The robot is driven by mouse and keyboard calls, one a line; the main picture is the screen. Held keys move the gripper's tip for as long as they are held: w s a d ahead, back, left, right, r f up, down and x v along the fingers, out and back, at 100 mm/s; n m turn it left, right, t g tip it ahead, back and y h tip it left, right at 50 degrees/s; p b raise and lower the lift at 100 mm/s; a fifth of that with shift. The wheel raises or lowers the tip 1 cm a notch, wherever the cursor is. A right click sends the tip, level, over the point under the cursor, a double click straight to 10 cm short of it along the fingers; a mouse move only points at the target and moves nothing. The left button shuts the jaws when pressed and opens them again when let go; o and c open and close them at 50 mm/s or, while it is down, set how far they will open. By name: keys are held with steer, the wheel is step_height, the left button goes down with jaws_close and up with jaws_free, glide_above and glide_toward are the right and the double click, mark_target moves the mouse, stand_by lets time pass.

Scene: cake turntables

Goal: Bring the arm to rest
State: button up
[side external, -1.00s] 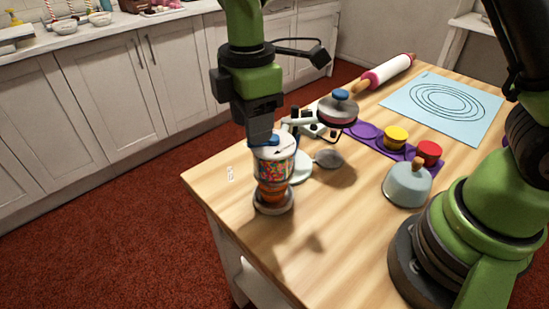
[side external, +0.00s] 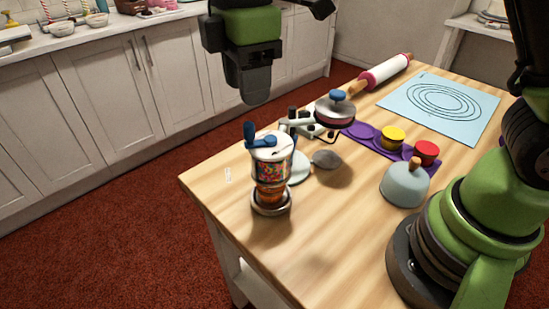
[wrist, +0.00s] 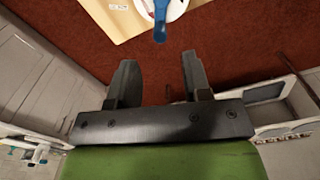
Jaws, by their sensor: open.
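My gripper (side external: 250,88) hangs in the air above the table's far left edge, above and a little left of the jar of colored sprinkles. It is open and empty. In the wrist view the two fingers (wrist: 160,78) stand apart with only red floor between them. The jar (side external: 271,172) stands upright on the table and has a white lid with a blue handle (side external: 262,138). The blue handle also shows at the top of the wrist view (wrist: 160,18), beyond the fingertips and apart from them.
The wooden table (side external: 330,235) holds a white device with a round blue-knobbed top (side external: 336,108), a purple tray (side external: 362,131) with yellow (side external: 392,138) and red (side external: 427,152) pots, a grey bell-shaped object (side external: 405,186), a rolling pin (side external: 388,72) and a blue mat (side external: 440,104). The front of the table is clear.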

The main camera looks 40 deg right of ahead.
steer(key=s+d+r+m+t+y, duration=0.1)
steer(key=s+d+r+m+t, duration=0.2)
steer(key=s+d+m, duration=0.2)
steer(key=s+d+r+m+t+y, duration=0.1)
steer(key=s+d+r+m+t, duration=0.3)
steer(key=s+m, duration=0.8)
steer(key=shift+d+m, duration=0.5)
steer(key=shift+m, duration=0.6)
